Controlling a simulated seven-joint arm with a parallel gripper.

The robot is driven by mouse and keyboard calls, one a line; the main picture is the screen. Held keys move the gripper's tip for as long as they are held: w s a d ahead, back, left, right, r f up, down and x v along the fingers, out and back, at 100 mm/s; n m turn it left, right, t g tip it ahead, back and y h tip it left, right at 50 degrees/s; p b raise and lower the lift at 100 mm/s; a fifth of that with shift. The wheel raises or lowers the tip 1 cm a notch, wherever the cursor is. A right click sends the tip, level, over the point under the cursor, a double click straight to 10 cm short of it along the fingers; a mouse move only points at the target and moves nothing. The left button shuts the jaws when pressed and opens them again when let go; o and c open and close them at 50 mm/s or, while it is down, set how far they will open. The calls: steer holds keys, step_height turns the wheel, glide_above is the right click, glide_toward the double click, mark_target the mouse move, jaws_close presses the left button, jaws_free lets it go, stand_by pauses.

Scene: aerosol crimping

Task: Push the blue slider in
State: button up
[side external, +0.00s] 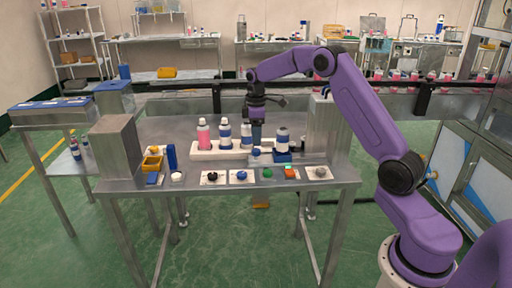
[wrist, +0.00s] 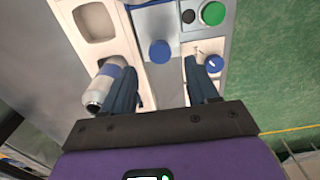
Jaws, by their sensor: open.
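A round blue knob (wrist: 160,51) shows in the wrist view between and just beyond my fingertips, on a pale fixture; it appears to be the blue slider's end. In the side view a small blue knob (side external: 256,152) sits just below my gripper (side external: 257,140). My gripper (wrist: 161,72) points down with its two dark blue fingers apart and nothing held. I cannot tell whether a finger touches the knob. A blue block (side external: 283,157) stands to the right, with a white and blue bottle (side external: 282,138) upright on it.
Upright bottles, one pink (side external: 203,135) and two white-blue (side external: 225,134), stand on a pale rack left of my gripper. A bottle (wrist: 103,84) is close to my left finger. A green button (side external: 267,173) and several controls line the table's front. A metal box (side external: 117,147) stands left.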

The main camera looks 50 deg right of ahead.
mark_target(256, 150)
steer(key=shift+f, duration=2.6)
jaws_close()
